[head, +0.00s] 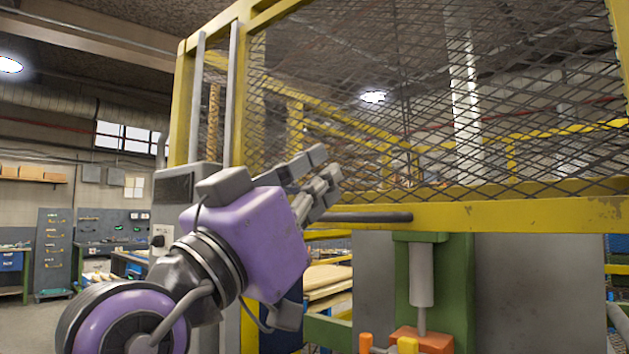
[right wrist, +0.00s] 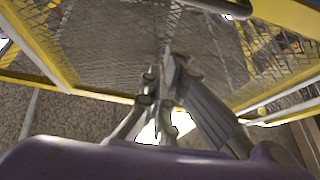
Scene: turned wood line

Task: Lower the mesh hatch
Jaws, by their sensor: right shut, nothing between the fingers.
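The mesh hatch (head: 430,110) is a yellow-framed wire mesh panel, standing raised above the machine opening in the head view. Its yellow bottom rail (head: 520,216) carries a dark grey bar handle (head: 358,217). My purple right gripper (head: 324,168) is shut and empty, just above and left of the handle, in front of the mesh. I see no contact with the handle. In the right wrist view the shut fingers (right wrist: 166,70) point toward the mesh (right wrist: 110,45), and a dark bar (right wrist: 225,7) shows at the top edge. My left gripper is not in view.
Below the hatch is a green press frame (head: 456,290) with a grey cylinder (head: 421,275) and an orange block (head: 422,340). Grey panels flank it. A yellow post and grey vertical rails (head: 233,95) stand left of the mesh. Workbenches and a cabinet (head: 52,250) are far left.

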